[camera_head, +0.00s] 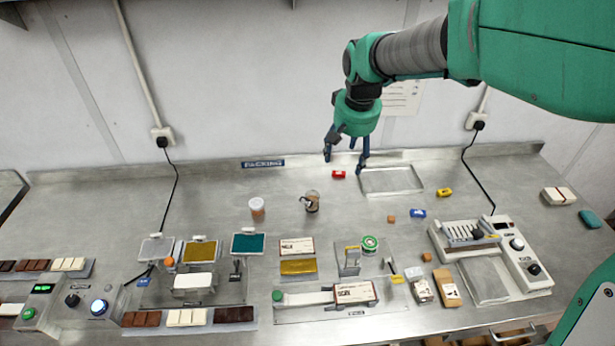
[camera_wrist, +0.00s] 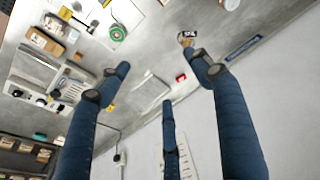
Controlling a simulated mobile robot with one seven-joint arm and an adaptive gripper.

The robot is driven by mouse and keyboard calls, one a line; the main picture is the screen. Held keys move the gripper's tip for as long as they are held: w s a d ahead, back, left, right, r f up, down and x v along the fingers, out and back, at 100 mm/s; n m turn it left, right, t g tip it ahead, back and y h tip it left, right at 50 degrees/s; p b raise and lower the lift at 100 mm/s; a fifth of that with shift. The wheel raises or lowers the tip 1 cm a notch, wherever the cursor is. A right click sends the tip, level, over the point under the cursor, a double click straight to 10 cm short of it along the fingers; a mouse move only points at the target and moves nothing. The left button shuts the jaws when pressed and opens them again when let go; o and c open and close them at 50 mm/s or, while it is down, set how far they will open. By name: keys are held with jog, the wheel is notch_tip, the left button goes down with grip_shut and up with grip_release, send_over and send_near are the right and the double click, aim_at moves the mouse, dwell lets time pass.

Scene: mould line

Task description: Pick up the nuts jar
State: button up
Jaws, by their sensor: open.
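A small glass jar with brownish contents (camera_head: 313,204) stands on the steel table, left of the middle back; it looks like the nuts jar, though its label is too small to read. Something dark and white shows at its top left. It also appears at the top of the wrist view (camera_wrist: 186,41), partly beside a finger. A second jar with a whitish lid and orange-brown contents (camera_head: 257,209) stands to its left. My gripper (camera_head: 345,164) is open and empty, its blue fingers pointing down, above and right of the jar in the picture, touching nothing.
A small red block (camera_head: 338,174) and a shallow metal tray (camera_head: 392,181) lie below my gripper. Yellow (camera_head: 444,192) and blue (camera_head: 417,213) blocks lie right. Chocolate trays and fixtures crowd the front. The wall (camera_head: 230,90) rises behind. Bare table surrounds the jar.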

jog(key=w+a+f+g+p, duration=0.1)
jog(key=w+a+f+p, duration=0.2)
jog(key=w+f, duration=0.7)
jog(key=g+p, duration=0.2)
jog(key=p, duration=0.2)
send_over(312, 195)
jog(key=s, duration=0.2)
notch_tip(312, 195, down, 13)
jog(key=shift+a+r, duration=0.15)
notch_tip(312, 195, down, 9)
jog(key=shift+r, duration=0.2)
jog(key=shift+f, duration=0.1)
jog(key=shift+w+f+p, duration=0.1)
jog(key=shift+f+p, duration=0.55)
jog(key=shift+f, duration=1.85)
jog(key=shift+c, duration=0.2)
